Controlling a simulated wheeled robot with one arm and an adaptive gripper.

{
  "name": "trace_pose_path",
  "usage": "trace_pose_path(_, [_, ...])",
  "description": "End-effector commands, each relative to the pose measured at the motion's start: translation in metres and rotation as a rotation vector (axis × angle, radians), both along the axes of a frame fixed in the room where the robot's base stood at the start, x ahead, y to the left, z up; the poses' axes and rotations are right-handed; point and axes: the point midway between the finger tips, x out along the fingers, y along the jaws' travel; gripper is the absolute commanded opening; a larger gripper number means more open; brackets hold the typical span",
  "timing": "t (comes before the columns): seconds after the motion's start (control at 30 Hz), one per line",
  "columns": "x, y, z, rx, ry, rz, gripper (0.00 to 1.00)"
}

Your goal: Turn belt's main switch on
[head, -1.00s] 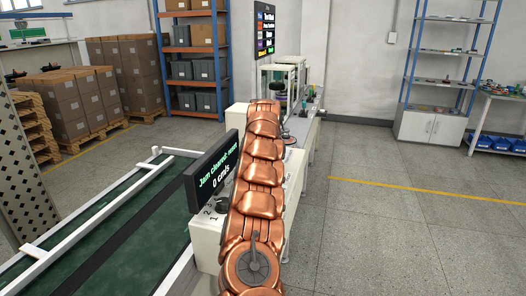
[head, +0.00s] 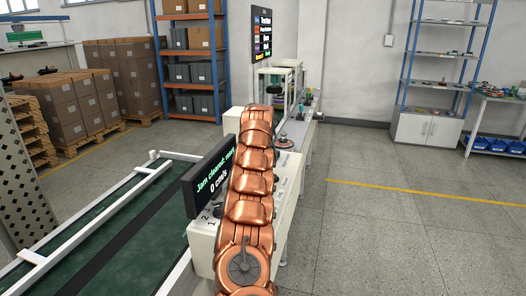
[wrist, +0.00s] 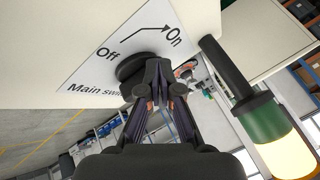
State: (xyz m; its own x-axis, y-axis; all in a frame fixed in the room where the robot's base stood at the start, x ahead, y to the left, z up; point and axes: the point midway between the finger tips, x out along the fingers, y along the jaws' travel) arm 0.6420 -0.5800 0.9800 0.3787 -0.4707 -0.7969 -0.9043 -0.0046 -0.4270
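The main switch (wrist: 130,67) is a round black knob on a white panel in the wrist view. A white label (wrist: 112,45) behind it reads "Off" and "On", with an arrow rising from Off to On, and a partly covered "Main switch". My gripper (wrist: 152,75) is at the knob, its two dark fingers drawn close together at the tips over the knob's grip. The fingertips hide part of the knob, so its exact pointing is hard to read. In the head view my copper arm covers the switch and my gripper.
A green lamp with a glowing pale end (wrist: 268,135) stands close right of my gripper. Floor to the right (head: 390,230) is clear.

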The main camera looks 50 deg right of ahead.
Motion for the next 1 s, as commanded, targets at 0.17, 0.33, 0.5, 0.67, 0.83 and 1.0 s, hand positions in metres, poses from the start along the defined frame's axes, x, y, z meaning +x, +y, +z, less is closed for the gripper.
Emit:
trace_pose_path(0.17, [0.001, 0.001, -0.003, 0.004, 0.003, 0.001, 0.0])
trace_pose_path(0.33, [-0.001, 0.003, 0.001, 0.004, 0.002, 0.002, 0.0])
trace_pose_path(0.5, [-0.005, 0.01, 0.013, 0.003, 0.0, 0.004, 0.0])
trace_pose_path(0.67, [-0.013, 0.017, 0.029, 0.001, -0.002, 0.001, 0.0])
trace_pose_path(0.83, [-0.02, 0.027, 0.045, 0.001, -0.003, 0.002, 0.0])
trace_pose_path(1.0, [-0.029, 0.037, 0.062, 0.001, -0.004, 0.002, 0.0])
